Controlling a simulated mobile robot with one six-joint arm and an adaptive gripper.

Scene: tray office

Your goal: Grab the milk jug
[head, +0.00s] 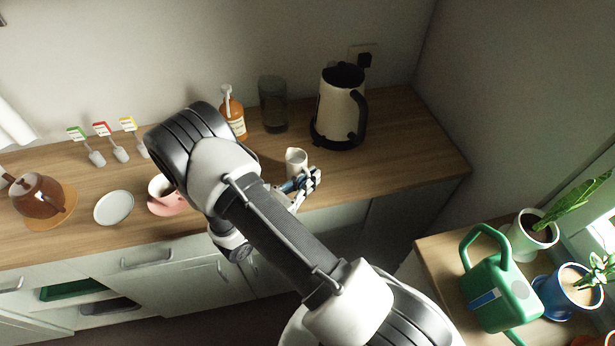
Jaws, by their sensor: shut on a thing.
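The milk jug (296,160) is a small white jug on the wooden counter, in the middle of the head view, in front of the dark glass container and left of the kettle. My gripper (298,182) is at the near side of the jug, shut on it. The gripper and wrist hide the jug's lower part, so I cannot tell whether its base touches the counter. The jug looks upright.
A white and black kettle (340,108), a dark glass container (272,104) and an orange bottle (234,118) stand behind. A pink saucer (165,207) with a cup, a white plate (114,208) and a brown teapot (40,196) are left. Counter right of the jug is clear.

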